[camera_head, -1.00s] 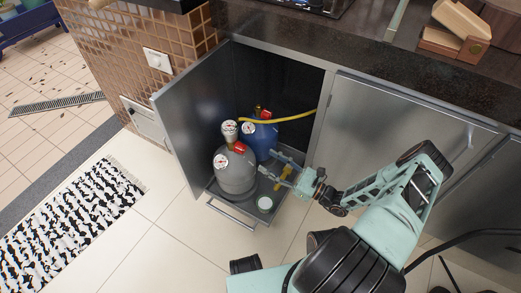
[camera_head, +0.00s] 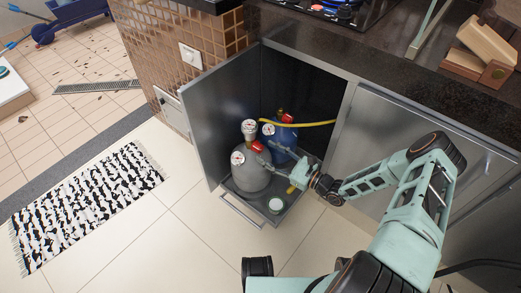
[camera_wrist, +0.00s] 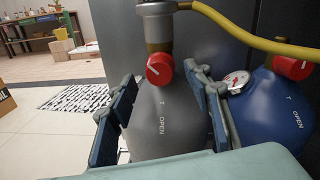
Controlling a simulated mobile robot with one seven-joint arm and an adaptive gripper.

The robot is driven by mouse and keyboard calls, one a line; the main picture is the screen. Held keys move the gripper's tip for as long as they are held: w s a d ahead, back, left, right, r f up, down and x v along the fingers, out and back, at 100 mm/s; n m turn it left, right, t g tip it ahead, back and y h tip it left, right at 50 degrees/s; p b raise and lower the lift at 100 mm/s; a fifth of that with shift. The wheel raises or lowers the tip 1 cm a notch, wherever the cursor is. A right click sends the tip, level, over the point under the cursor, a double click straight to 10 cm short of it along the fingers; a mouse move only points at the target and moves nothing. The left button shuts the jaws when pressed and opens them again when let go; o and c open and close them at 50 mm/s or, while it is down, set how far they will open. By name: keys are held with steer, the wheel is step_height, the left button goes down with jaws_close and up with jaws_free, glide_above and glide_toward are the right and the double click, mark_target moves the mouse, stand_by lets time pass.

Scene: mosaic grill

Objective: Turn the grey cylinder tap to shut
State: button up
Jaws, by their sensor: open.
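The grey cylinder (camera_head: 251,181) stands in the open cabinet, at the left. Its red tap (camera_wrist: 159,69) is a round knob with a small white mark, below a metal fitting. The tap also shows in the head view (camera_head: 257,146). Below it, "OPEN" is printed on the cylinder. My gripper (camera_wrist: 162,78) is open, with one finger on each side of the tap in the wrist view. The tap looks a little beyond the fingertips; contact cannot be made out. In the head view my gripper (camera_head: 274,157) is just right of the tap.
A blue cylinder (camera_head: 284,143) with its own red tap (camera_wrist: 292,67) stands behind, to the right. A yellow hose (camera_head: 312,123) crosses above. The open cabinet door (camera_head: 212,118) walls the left side. A pull-out tray (camera_head: 236,190) lies beneath. Floor in front is clear.

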mark_target(262, 149)
steer(key=shift+b+x, duration=0.3)
steer(key=shift+x, duration=1.8)
steer(key=shift+c, duration=0.5)
